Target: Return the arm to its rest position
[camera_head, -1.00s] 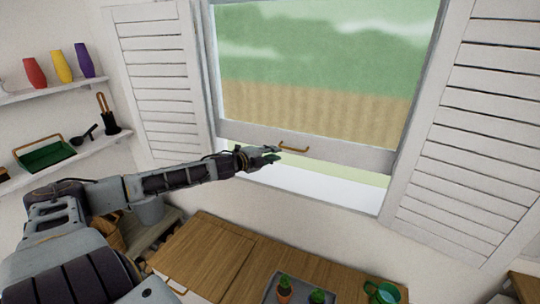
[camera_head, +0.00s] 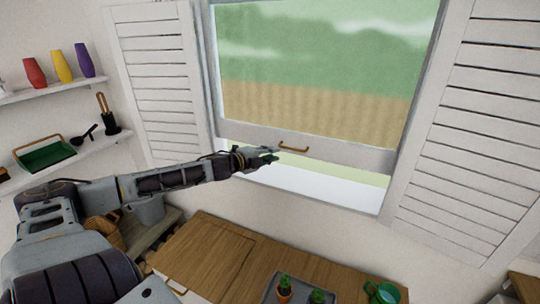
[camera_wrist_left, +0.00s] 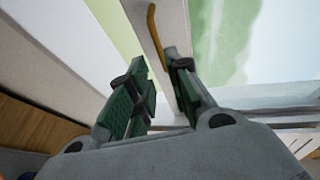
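My left arm reaches in from the left in the head view. Its gripper (camera_head: 268,155) is in front of the window, just left of the brass handle (camera_head: 293,149) on the lower rail of the sash. In the left wrist view the two fingers of the gripper (camera_wrist_left: 160,88) stand apart with nothing between them. The handle (camera_wrist_left: 155,35) lies beyond the fingertips there and appears clear of them. The sash (camera_head: 340,153) is raised, with an open gap above the sill. My right gripper is not in view.
Louvred shutters (camera_head: 160,80) flank the window. Below is a wooden cabinet top (camera_head: 235,250) with a grey tray (camera_head: 270,290) of potted cacti and a green mug (camera_head: 383,292). Shelves with vases and a green basket (camera_head: 47,156) are at left.

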